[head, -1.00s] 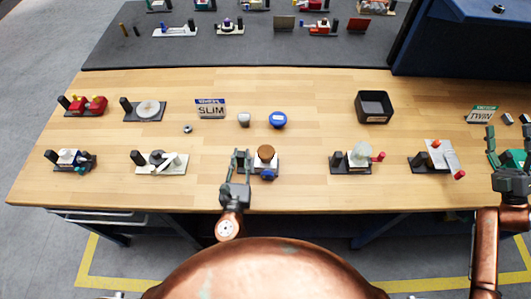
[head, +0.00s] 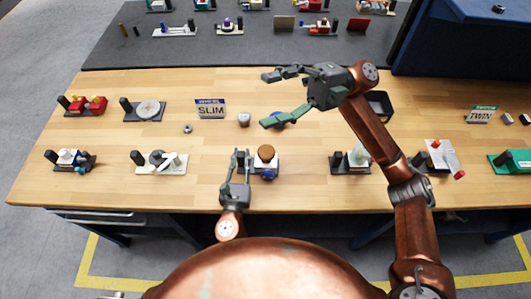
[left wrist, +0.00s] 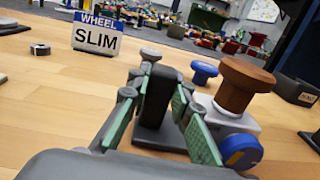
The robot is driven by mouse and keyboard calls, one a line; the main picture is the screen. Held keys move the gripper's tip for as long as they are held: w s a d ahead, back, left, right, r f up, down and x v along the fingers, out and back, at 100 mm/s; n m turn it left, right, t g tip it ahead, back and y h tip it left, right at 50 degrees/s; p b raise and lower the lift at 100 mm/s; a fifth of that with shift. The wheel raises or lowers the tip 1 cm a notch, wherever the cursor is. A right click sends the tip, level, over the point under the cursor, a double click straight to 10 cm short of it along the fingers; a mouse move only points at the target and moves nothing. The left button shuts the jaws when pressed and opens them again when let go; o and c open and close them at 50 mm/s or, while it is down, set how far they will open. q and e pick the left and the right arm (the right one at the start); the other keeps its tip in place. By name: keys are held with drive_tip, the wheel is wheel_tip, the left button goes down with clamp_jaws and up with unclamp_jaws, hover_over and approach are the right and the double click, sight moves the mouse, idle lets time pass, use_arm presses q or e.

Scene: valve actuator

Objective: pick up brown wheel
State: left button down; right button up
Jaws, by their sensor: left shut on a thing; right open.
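The brown wheel (head: 266,153) sits on top of a white block (head: 273,164) with a blue knob (head: 268,174) on its side. In the left wrist view the brown wheel (left wrist: 242,88) is upright, right of my fingers. My left gripper (head: 239,156) is shut on the black post (left wrist: 156,97) of the same fixture, beside the brown wheel. My right gripper (head: 266,99) is open and empty, above the table behind the brown wheel. Its lower finger partly covers a blue wheel (head: 279,116).
A SLIM sign (head: 210,110), a small grey part (head: 244,119) and a ring nut (head: 188,129) lie behind. A black bin (head: 381,98) is partly hidden by my right arm. Other fixtures stand left and right, including a white one (head: 162,166).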

drive_tip(key=s+a+f+t+h, duration=0.2)
drive_tip(key=a+f+h, duration=0.3)
drive_tip(key=a+f, duration=0.2)
drive_tip(key=m+t+h, duration=0.4)
drive_tip(key=t+h, duration=0.5)
drive_tip(key=h, duration=0.3)
approach(266, 151)
wheel_tip(266, 151, down, 11)
drive_tip(key=shift+w+a+r, duration=0.15)
drive_tip(key=shift+r, duration=0.05)
drive_tip(key=shift+c, duration=0.7)
drive_tip(key=c, duration=1.3)
